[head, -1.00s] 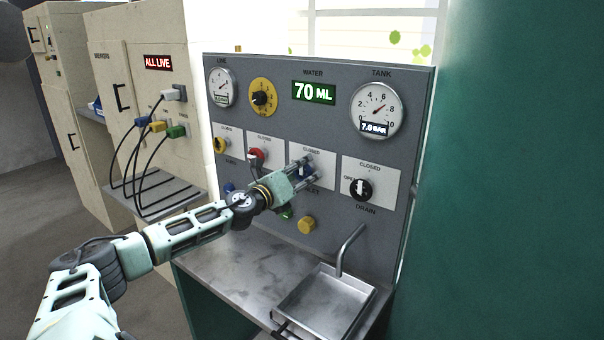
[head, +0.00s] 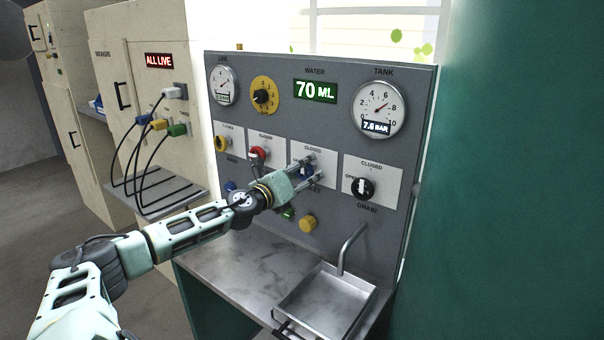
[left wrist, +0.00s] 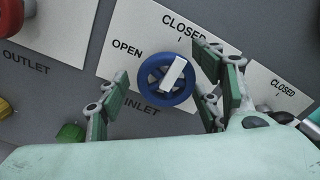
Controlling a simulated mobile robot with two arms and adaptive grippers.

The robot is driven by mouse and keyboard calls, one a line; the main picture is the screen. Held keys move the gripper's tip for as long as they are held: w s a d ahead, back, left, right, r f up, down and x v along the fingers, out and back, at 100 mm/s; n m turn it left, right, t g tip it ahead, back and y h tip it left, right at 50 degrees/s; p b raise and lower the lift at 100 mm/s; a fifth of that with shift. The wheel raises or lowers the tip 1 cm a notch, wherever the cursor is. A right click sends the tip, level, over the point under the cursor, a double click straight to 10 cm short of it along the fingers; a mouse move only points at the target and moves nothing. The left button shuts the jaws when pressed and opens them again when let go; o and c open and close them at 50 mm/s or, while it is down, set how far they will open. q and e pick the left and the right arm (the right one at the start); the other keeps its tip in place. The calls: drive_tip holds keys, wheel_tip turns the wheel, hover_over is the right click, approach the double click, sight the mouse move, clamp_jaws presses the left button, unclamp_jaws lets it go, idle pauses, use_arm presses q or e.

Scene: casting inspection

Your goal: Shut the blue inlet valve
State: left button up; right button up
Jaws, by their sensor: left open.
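The blue inlet valve (left wrist: 151,88) is a round handwheel with a white pointer bar, on a white plate marked OPEN and CLOSED. In the left wrist view the bar slants up and right, roughly toward the CLOSED mark. In the head view the valve (head: 306,172) is partly hidden by my fingers. My left gripper (head: 309,170) is open, its fingers on either side of the wheel. In the left wrist view the gripper (left wrist: 165,88) shows a gap between the left finger and the wheel; contact on the right is unclear. My right gripper is out of view.
A red valve (head: 258,154) is left of the inlet valve, and a black drain valve (head: 362,188) is right. The tank gauge (head: 379,107) reads 7.6 BAR; the green display (head: 315,91) reads 70 ML. Below are a yellow knob (head: 307,223) and a metal sink (head: 290,309).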

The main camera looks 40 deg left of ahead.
use_arm(q)
drive_tip(key=shift+s+d, duration=0.1)
drive_tip(key=shift+s, duration=0.8)
drive_tip(key=s+d, duration=0.1)
drive_tip(key=s, duration=0.9)
drive_tip(key=shift+d, duration=0.1)
idle(0.4)
